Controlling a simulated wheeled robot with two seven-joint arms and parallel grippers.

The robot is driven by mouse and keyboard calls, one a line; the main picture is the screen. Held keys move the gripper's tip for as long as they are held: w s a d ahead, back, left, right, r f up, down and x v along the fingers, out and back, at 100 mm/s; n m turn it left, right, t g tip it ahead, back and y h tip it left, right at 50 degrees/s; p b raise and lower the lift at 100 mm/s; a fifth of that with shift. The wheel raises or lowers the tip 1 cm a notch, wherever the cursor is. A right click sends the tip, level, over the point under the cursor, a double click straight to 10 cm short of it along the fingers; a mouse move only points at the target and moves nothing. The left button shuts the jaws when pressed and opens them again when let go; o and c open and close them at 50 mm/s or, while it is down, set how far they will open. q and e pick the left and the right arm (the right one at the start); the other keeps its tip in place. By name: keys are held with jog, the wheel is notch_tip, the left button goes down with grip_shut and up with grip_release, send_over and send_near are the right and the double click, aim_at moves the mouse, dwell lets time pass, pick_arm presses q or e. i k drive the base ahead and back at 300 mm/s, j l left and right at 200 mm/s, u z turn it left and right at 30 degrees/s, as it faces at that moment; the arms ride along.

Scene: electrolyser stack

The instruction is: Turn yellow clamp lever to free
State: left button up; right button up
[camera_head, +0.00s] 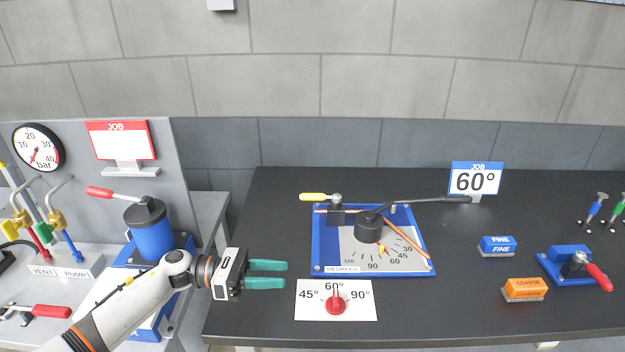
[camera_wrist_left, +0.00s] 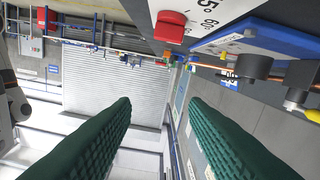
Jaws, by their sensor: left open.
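The yellow clamp lever (camera_head: 313,197) sticks out to the left from a dark clamp (camera_head: 336,212) at the back left of the blue bending board (camera_head: 318,262). In the left wrist view a yellow piece (camera_wrist_left: 312,115), probably this lever, shows at the right edge. A copper-coloured rod (camera_head: 405,238) lies across the board under a black bending arm (camera_head: 425,200) with a round hub. My left gripper (camera_head: 267,274) is open and empty, left of the board and apart from the lever; its green fingers (camera_wrist_left: 160,130) show in the wrist view. My right gripper is not in view.
A red knob on a white angle card (camera_head: 309,310) lies just right of my left gripper. A 60° job sign (camera_head: 474,181) stands behind. Blue FINE (camera_head: 498,246) and orange COARSE (camera_head: 525,289) blocks and a red-handled clamp (camera_head: 598,277) are right. A blue cylinder (camera_head: 152,236) stands left.

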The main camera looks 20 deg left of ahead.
aim_at(336, 197)
jog(key=i+j, duration=0.2)
jog(key=i, duration=0.2)
jog(key=i+j, duration=0.15)
jog(key=i, duration=0.3)
